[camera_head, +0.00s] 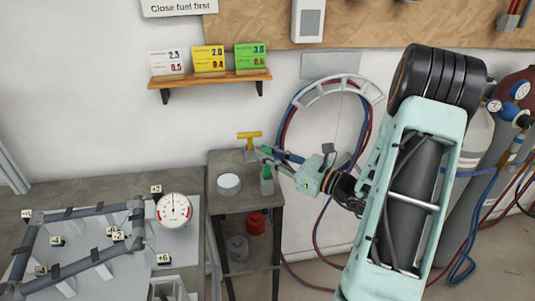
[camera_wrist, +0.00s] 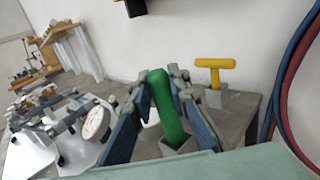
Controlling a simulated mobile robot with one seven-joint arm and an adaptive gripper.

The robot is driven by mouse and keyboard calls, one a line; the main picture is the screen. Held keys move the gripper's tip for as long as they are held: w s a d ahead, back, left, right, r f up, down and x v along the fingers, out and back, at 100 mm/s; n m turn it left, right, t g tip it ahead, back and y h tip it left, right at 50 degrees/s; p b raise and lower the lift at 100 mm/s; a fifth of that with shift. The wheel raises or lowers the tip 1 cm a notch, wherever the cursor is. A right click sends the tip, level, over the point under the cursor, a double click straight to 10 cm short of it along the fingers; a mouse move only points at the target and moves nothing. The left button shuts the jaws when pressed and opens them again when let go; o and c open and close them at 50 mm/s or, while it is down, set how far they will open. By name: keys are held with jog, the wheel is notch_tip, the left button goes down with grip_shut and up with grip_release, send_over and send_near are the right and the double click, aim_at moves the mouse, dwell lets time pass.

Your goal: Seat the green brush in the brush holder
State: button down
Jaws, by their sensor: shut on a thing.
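The green brush (camera_wrist: 168,108) stands between the fingers of my gripper (camera_wrist: 160,100) in the wrist view, tilted slightly. In the head view a little of the green brush (camera_head: 266,171) shows below my gripper (camera_head: 267,153), which is shut on it. A grey block-shaped brush holder (camera_wrist: 181,146) is under the brush's lower end; it also shows in the head view (camera_head: 267,187). The brush's lower end meets or enters the holder's top, but how deep I cannot tell.
A yellow T-handled tool (camera_head: 249,135) stands in a grey block behind. A white round ring or roll (camera_head: 229,184) lies left on the small dark table (camera_head: 238,205). Hoses (camera_head: 290,130) hang behind my arm. A pipe frame and gauge (camera_head: 174,210) are at left.

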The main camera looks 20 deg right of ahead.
jog(key=c, duration=1.7)
grip_release()
jog(key=shift+c, duration=0.2)
jog(key=shift+f, duration=0.1)
jog(key=v, duration=1.2)
